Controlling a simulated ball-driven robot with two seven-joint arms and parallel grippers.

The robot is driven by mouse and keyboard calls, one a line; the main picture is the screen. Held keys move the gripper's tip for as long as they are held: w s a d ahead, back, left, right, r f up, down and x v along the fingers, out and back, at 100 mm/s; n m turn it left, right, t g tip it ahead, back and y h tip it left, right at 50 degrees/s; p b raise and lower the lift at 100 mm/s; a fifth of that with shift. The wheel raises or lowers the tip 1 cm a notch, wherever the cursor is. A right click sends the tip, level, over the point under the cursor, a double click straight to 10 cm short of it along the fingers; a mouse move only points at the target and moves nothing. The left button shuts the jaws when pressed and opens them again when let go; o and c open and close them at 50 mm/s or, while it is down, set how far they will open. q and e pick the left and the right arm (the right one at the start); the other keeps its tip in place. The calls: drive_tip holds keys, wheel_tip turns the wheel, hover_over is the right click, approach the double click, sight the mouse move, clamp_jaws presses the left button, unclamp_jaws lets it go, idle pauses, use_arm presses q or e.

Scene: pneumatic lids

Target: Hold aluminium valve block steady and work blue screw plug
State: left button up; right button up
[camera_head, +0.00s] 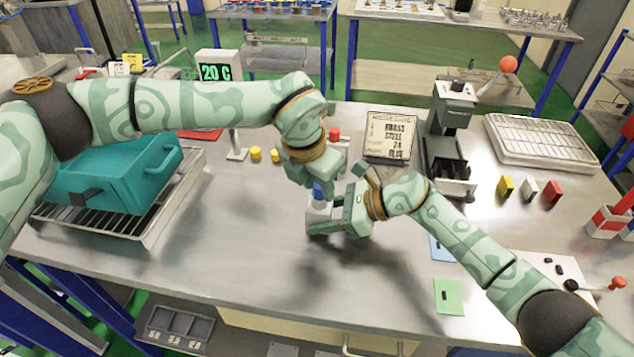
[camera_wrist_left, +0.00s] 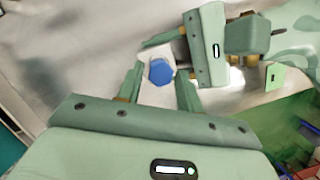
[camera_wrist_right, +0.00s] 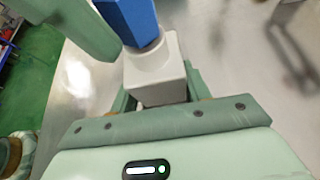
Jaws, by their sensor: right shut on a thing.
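The pale aluminium valve block (camera_head: 318,212) stands on the steel table near its middle; it also shows in the right wrist view (camera_wrist_right: 156,80). The blue screw plug (camera_head: 318,191) rises upright from its top, and its hexagonal head shows in the left wrist view (camera_wrist_left: 161,71). My right gripper (camera_head: 328,216) is shut on the valve block from the right. My left gripper (camera_head: 312,184) points down over the plug from above. Its fingers (camera_wrist_left: 160,84) are open, one on each side of the plug head, with small gaps seeming to show. The plug's lower end is hidden in the block.
A teal box (camera_head: 115,175) sits on a rack at left. Yellow pegs (camera_head: 256,154), a sign plate (camera_head: 389,138) and a lever press (camera_head: 450,130) stand behind. Blue and green cards (camera_head: 448,296) lie at right. The table's front middle is clear.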

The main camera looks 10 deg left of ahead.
use_arm(q)
clamp_jaws()
drive_tip(key=m, duration=0.4)
drive_tip(key=shift+w+a+g+h, duration=0.1)
drive_tip(key=shift+w+g+h, duration=0.1)
drive_tip(key=shift+g+h, duration=0.2)
drive_tip(key=m, duration=0.3)
drive_tip(key=shift+m+g, duration=0.4)
drive_tip(key=m+g, duration=0.1)
drive_tip(key=m, duration=0.3)
drive_tip(key=shift+w, duration=0.2)
drive_tip(key=m+g, duration=0.1)
drive_tip(key=m, duration=0.3)
drive_tip(key=shift+w, duration=0.1)
